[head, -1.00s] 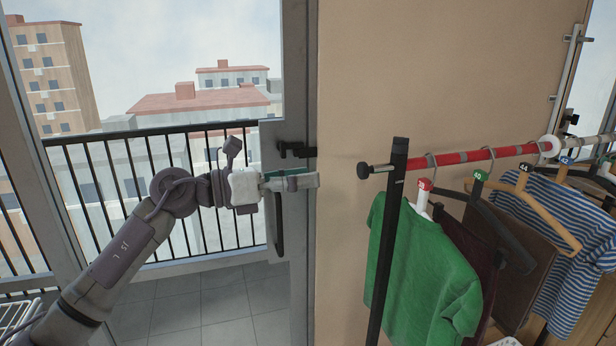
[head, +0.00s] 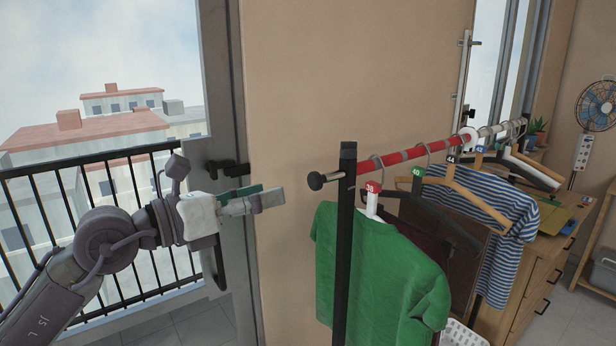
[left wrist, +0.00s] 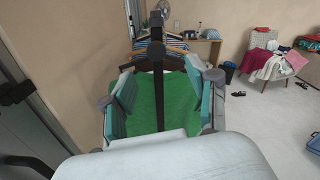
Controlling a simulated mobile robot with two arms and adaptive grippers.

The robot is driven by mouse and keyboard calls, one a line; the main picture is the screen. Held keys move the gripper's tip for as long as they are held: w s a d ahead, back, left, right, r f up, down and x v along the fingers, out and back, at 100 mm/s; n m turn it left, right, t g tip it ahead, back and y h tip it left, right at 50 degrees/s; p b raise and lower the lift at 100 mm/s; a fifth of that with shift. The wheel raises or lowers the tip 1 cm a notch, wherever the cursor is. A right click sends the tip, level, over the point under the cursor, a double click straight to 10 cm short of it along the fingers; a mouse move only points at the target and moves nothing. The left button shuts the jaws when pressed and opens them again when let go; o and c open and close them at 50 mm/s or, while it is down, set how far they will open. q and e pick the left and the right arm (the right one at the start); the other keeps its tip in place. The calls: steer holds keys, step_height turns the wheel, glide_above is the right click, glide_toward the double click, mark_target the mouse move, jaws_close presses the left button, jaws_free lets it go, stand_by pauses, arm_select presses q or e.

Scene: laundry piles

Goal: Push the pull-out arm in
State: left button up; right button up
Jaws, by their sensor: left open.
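The pull-out arm (head: 336,175) is a short metal rod with a black round knob at its end. It sticks out to the left from the black post (head: 343,260) of the clothes rack, in line with the red rail (head: 400,155). My left gripper (head: 270,193) is left of the knob, pointing at it with a small gap in the picture. Its teal-padded fingers are apart and empty. In the left wrist view, the black knob (left wrist: 156,50) shows ahead, above and between the open fingers (left wrist: 162,88). My right gripper is out of view.
A green shirt (head: 375,265) and other clothes hang on numbered hangers right of the post. The tan wall (head: 290,90) is behind. A balcony railing (head: 110,190) and grey door frame (head: 225,100) are at left. A wooden dresser (head: 545,260) stands at right.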

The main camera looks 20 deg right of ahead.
mark_target(312, 181)
arm_select(q)
steer(key=p+x, duration=0.1)
steer(key=x, duration=0.2)
steer(key=p+x, duration=0.1)
steer(key=x, duration=0.5)
steer(key=shift+w+a+p, duration=0.1)
steer(key=shift+w+p, duration=0.2)
steer(key=shift+p, duration=0.1)
steer(key=shift+w+d+f, duration=0.15)
steer(key=shift+d, duration=0.15)
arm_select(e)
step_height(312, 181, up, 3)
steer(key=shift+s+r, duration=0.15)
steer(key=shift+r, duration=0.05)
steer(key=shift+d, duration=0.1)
arm_select(q)
jaws_close()
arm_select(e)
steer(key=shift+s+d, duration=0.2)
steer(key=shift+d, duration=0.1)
